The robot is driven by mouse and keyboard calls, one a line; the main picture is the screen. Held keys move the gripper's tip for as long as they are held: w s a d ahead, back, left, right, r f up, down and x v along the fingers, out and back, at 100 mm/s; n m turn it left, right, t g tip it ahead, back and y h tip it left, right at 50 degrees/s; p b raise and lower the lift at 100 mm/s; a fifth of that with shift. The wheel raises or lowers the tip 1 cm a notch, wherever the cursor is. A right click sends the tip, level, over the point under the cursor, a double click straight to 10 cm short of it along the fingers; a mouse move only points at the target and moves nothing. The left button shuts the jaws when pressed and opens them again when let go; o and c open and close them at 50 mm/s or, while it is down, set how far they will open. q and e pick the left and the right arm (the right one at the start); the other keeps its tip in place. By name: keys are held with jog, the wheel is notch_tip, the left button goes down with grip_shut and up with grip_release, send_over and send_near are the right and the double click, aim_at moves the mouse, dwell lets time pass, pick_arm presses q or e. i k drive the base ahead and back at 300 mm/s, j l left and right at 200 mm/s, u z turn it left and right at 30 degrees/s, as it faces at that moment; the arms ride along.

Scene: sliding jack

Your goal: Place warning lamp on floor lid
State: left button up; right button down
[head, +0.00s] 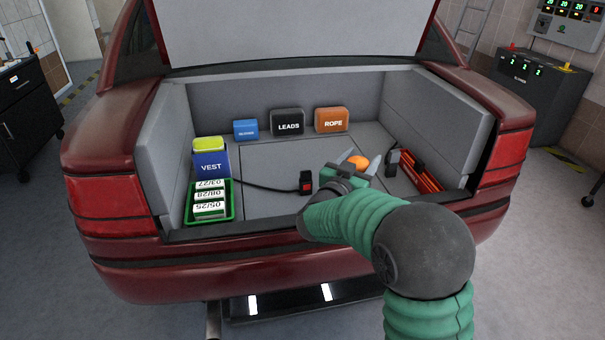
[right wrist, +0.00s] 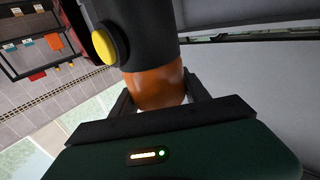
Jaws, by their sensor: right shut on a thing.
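The warning lamp shows in the right wrist view as an orange lens (right wrist: 157,88) on a dark body (right wrist: 140,30) with a yellow button (right wrist: 104,46). My right gripper (right wrist: 157,98) is shut on the orange lens. In the head view the gripper (head: 352,163) is over the right part of the boot floor, with the orange lens (head: 360,162) showing between its fingers. The lamp's dark body is hidden there. The grey floor lid (head: 275,157) is the flat panel in the middle of the boot floor, left of the gripper. My left gripper is not in view.
Blue, black LEADS (head: 288,122) and orange ROPE (head: 331,119) cases stand at the back. A VEST box (head: 211,163) and green tray (head: 236,205) are at left. A cable leads to a black-and-red device (head: 305,182). Red bars (head: 424,176) lie at right.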

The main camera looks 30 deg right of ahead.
aim_at(293, 187)
jog(key=i, duration=1.25)
